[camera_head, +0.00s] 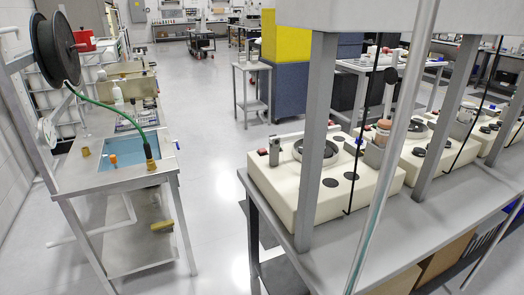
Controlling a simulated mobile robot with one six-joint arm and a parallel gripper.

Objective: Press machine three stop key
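Several cream machines stand in a row on a grey metal bench on the right. The nearest machine (325,195) has a small red button (262,152) at its left end, a dark ring-shaped bowl and black round spots on top. A second machine (425,160) sits behind it to the right. A third machine (486,130) is farther right, partly hidden by a grey post. No number labels are readable, so I cannot tell which is machine three or which key is its stop key. My gripper is not in view.
Grey posts (315,135) and slanted rods (390,165) stand in front of the machines. A metal sink table (85,180) with a green hose (105,105) and black reel (56,48) is on the left. The floor aisle (215,180) between is clear.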

